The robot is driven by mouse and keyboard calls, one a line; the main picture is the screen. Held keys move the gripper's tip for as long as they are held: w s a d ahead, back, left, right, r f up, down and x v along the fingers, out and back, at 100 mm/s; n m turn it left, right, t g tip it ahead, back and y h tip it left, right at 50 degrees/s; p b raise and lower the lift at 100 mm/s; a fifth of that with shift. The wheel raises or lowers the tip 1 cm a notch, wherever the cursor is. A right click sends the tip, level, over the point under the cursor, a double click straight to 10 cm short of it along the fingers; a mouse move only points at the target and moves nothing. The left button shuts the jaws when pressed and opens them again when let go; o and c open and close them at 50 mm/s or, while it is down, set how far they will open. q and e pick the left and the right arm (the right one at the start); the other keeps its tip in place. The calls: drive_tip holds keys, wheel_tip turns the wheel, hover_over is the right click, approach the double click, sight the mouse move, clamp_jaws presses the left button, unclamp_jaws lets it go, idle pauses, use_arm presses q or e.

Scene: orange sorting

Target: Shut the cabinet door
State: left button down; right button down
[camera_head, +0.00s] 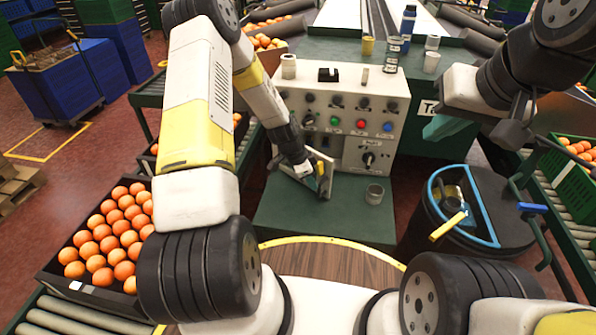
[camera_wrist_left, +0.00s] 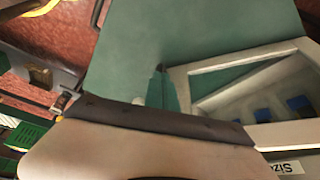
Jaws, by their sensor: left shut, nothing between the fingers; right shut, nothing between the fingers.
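The cabinet is a white control box (camera_head: 345,105) with knobs and coloured buttons, standing on a green table. Its small pale door (camera_head: 329,178) stands open at the lower left of the front, sticking out toward me. My left gripper (camera_head: 319,184) is shut and empty, beside the door; I cannot tell whether it touches it. In the left wrist view its teal fingers (camera_wrist_left: 162,90) are together, left of a white frame (camera_wrist_left: 195,98) with blue items inside. My right gripper (camera_head: 444,128) is shut and empty, raised right of the cabinet.
A dark bin (camera_head: 430,220) with a blue rim is at the right. A crate of oranges (camera_head: 62,272) is at the left. Cups and bottles stand behind the cabinet.

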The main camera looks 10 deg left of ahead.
use_arm(q)
drive_tip(key=w+d+n+t, duration=0.1)
drive_tip(key=w+d+n, duration=0.2)
drive_tip(key=w, duration=0.3)
drive_tip(key=w+d+n+t+y, duration=0.1)
drive_tip(key=w+d+n, duration=0.2)
drive_tip(key=w, duration=0.4)
drive_tip(key=shift+w+d+n, duration=0.2)
drive_tip(key=shift+d+n, duration=0.2)
drive_tip(key=shift+d, duration=0.3)
